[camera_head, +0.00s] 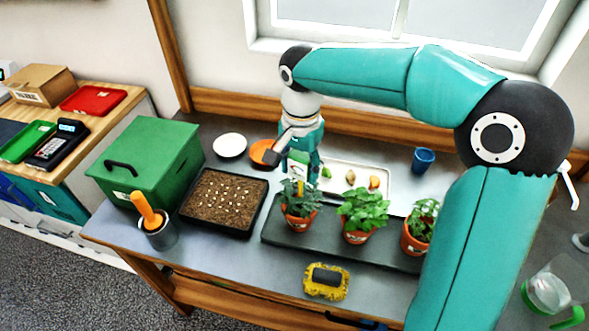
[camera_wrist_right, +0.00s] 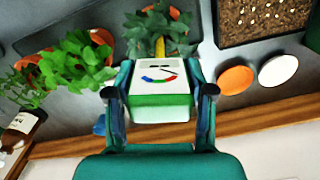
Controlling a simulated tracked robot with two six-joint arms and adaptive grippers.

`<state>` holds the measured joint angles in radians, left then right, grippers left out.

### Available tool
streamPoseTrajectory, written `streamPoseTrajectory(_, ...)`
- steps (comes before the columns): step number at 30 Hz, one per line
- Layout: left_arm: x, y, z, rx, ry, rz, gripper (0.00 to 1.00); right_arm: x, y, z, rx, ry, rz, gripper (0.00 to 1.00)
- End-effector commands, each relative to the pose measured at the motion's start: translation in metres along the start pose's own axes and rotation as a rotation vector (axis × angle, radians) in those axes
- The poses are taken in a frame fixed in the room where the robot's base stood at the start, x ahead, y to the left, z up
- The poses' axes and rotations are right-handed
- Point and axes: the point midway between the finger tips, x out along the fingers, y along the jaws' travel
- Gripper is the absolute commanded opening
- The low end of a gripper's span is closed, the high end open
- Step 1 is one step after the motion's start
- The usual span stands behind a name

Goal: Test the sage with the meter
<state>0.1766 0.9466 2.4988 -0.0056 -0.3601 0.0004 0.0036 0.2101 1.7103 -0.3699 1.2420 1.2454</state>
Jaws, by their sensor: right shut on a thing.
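The meter (camera_head: 298,158) is white and green with a yellow probe. My right gripper (camera_wrist_right: 160,92) is shut on the meter, which also shows in the right wrist view (camera_wrist_right: 160,78) with a coloured dial. The meter is above the leftmost potted plant (camera_head: 294,208), whose grey-green leaves look like the sage. The yellow probe (camera_wrist_right: 160,45) points down among its leaves; whether the tip is in the soil is hidden. Two other potted plants stand to the right, one bushy green (camera_head: 362,212) and one partly behind my arm (camera_head: 420,224). My left gripper is not in view.
The pots stand on a dark tray (camera_head: 275,233). Behind is a white tray (camera_head: 393,177) with small items, and a blue cup (camera_head: 423,160). Left are a seed tray (camera_head: 225,198), a green box (camera_head: 150,160) and a grey cup (camera_head: 160,236).

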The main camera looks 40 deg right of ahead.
Motion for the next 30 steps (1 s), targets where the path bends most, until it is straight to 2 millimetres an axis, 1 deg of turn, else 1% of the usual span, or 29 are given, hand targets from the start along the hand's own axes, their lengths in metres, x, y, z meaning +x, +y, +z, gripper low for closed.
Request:
streamPoseTrajectory(9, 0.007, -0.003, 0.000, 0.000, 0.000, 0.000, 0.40, 0.010, 0.000, 0.000, 0.000, 0.000, 0.001, 0.16)
streamPoseTrajectory(24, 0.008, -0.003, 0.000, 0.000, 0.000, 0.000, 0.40, 0.011, 0.000, 0.000, 0.001, 0.000, 0.000, 0.16)
streamPoseTrajectory(30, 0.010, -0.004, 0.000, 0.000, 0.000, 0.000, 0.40, 0.014, 0.000, 0.000, 0.001, 0.000, 0.000, 0.16)
